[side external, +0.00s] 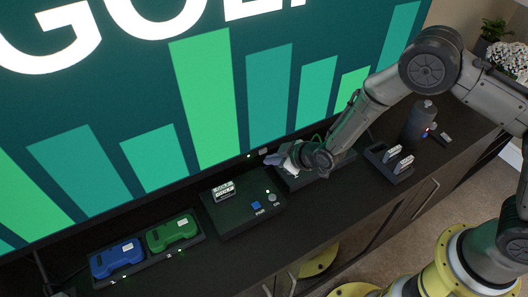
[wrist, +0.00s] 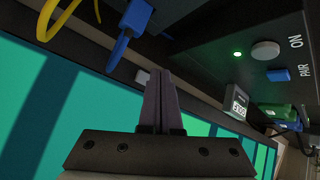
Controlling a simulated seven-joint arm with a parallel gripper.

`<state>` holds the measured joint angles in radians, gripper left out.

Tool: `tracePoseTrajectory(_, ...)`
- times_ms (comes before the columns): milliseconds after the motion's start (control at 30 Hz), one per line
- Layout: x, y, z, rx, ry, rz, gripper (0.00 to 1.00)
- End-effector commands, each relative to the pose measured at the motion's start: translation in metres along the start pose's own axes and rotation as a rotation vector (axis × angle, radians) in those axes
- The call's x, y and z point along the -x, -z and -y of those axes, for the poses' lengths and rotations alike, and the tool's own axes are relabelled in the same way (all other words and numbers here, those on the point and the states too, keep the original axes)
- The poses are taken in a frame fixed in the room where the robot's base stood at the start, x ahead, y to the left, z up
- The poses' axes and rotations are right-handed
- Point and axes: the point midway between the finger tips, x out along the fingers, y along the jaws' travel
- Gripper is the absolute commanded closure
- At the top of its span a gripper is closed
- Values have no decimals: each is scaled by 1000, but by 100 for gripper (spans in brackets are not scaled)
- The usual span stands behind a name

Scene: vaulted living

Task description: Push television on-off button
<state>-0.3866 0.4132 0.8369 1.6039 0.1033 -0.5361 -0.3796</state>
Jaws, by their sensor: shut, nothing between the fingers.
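The television (side external: 215,100) fills the upper left of the side view, its screen lit with a green bar chart. A small grey button-like block (side external: 262,151) is on its lower bezel, with a green light beside it. In the wrist view, a small pale block (wrist: 142,77) shows on the bezel just left of my fingertips. My gripper (side external: 274,160) is shut and empty, its fingers pointing at the bezel close to that block. The closed fingers (wrist: 158,80) also show in the wrist view. I cannot tell whether they touch anything.
A black box (side external: 235,217) with a round ON button (wrist: 265,50) and a blue PAIR button (wrist: 278,75) sits beside my gripper. Blue (side external: 117,258) and green (side external: 172,232) controllers lie in a tray to the left. Cables with yellow and blue plugs (wrist: 130,25) hang near my fingers.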

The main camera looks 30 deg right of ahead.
Motion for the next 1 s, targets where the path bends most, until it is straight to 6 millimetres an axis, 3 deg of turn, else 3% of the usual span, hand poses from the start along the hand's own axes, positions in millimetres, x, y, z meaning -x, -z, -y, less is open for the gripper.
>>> tracePoseTrajectory(1000, 42, -31, 30, -1, 0, 0, 100)
